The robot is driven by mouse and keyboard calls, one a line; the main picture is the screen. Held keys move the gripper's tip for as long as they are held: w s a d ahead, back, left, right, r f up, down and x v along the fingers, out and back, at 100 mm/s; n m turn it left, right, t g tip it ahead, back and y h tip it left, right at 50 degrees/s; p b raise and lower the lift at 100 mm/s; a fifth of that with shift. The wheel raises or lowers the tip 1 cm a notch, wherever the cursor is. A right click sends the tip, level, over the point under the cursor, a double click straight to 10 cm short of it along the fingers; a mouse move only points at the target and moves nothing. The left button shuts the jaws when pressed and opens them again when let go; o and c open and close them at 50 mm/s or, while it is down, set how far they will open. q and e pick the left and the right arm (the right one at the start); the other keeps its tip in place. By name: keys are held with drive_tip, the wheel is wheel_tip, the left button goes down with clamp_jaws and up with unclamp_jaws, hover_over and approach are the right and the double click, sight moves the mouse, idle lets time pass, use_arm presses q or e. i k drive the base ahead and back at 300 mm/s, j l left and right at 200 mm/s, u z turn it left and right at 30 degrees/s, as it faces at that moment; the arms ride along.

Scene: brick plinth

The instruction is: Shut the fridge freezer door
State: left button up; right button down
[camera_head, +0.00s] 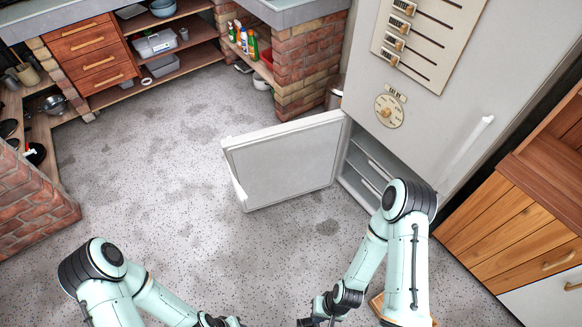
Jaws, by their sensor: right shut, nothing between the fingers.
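The fridge freezer (440,115) is a tall pale grey-white unit at the upper right. Its lower freezer door (285,160) stands wide open, swung out to the left from the hinge side next to the brick pillar. The freezer compartment (368,165) shows pale shelves inside, partly hidden by my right arm. My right gripper (310,321) is at the bottom edge of the view, shut and empty, apart from the door and nearer to me. My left gripper (222,321) is at the bottom edge too, cut off by the frame, so its jaws cannot be made out.
A brick pillar (308,65) stands left of the fridge, beyond the open door. Wooden drawers (515,225) stand to the right. Open shelves (175,48) and a brick plinth (30,200) are at the left. The speckled grey floor (150,170) left of the door is clear.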

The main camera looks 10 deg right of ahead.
sight(267, 166)
drive_tip(key=k+z, duration=0.2)
drive_tip(key=z, duration=1.05)
drive_tip(key=j+z, duration=0.1)
drive_tip(key=z, duration=1.65)
drive_tip(key=k+j+z, duration=0.1)
drive_tip(key=j, duration=0.2)
drive_tip(key=k+j, duration=0.15)
drive_tip(key=j, duration=0.2)
drive_tip(key=k+j+z, duration=0.15)
drive_tip(key=j, duration=0.15)
drive_tip(key=k+j, duration=0.25)
drive_tip(key=j, duration=0.25)
drive_tip(key=k+j, duration=0.2)
drive_tip(key=j, duration=0.25)
drive_tip(key=k+j, duration=0.25)
drive_tip(key=j, duration=0.25)
drive_tip(key=k+j, duration=0.25)
drive_tip(key=j, duration=0.25)
drive_tip(key=k+j, duration=0.2)
drive_tip(key=j, duration=0.3)
drive_tip(key=k+j, duration=0.25)
drive_tip(key=j, duration=0.2)
drive_tip(key=k+j, duration=0.25)
drive_tip(key=j, duration=0.25)
drive_tip(key=k+j, duration=0.2)
drive_tip(key=j, duration=0.3)
drive_tip(key=i+j+u, duration=0.2)
drive_tip(key=i+j, duration=0.2)
drive_tip(key=i, duration=0.05)
